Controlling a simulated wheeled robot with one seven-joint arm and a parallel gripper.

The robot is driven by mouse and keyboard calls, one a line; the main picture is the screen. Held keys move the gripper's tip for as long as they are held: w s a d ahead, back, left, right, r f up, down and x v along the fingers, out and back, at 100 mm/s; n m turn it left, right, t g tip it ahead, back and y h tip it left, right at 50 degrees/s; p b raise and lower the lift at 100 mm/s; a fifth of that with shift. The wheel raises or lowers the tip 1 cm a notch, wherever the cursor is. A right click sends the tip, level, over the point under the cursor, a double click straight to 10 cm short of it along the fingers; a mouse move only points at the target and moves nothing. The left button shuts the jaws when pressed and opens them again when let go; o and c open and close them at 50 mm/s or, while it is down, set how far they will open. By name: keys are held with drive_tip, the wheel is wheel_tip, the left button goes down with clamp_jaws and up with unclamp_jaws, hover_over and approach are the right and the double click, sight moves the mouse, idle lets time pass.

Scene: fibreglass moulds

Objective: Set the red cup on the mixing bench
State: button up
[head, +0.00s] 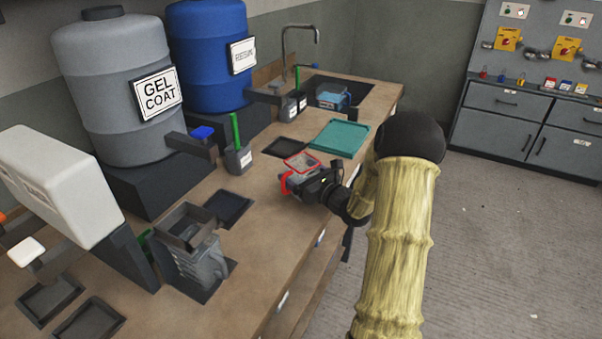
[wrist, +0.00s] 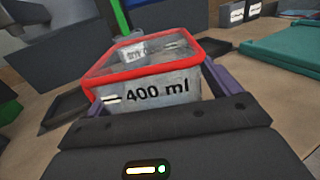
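The red cup (head: 302,162) is a clear, square-sided cup with a red rim, over the brown mixing bench (head: 277,210) near its right edge. In the wrist view the cup (wrist: 150,80) carries a "400 ml" mark and sits between two purple fingers. My gripper (head: 300,184) is closed against both sides of the cup, with its body at the cup's right in the head view. The cup's underside is hidden, so I cannot tell whether it touches the bench.
A teal tray (head: 340,136) lies behind the cup. A grey pot (head: 238,160) with a green handle and a dark tray (head: 228,207) stand to the left. Grey (head: 110,90) and blue (head: 207,60) drums line the wall. Bare bench shows in front of the cup.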

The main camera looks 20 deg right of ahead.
drive_tip(key=shift+r, duration=0.1)
drive_tip(key=shift+s+d, duration=0.1)
drive_tip(key=shift+s, duration=0.05)
drive_tip(key=v, duration=1.1)
drive_tip(key=shift+d+b, duration=0.1)
drive_tip(key=shift+b, duration=0.2)
drive_tip(key=shift+s, duration=0.3)
drive_tip(key=shift+w, duration=0.1)
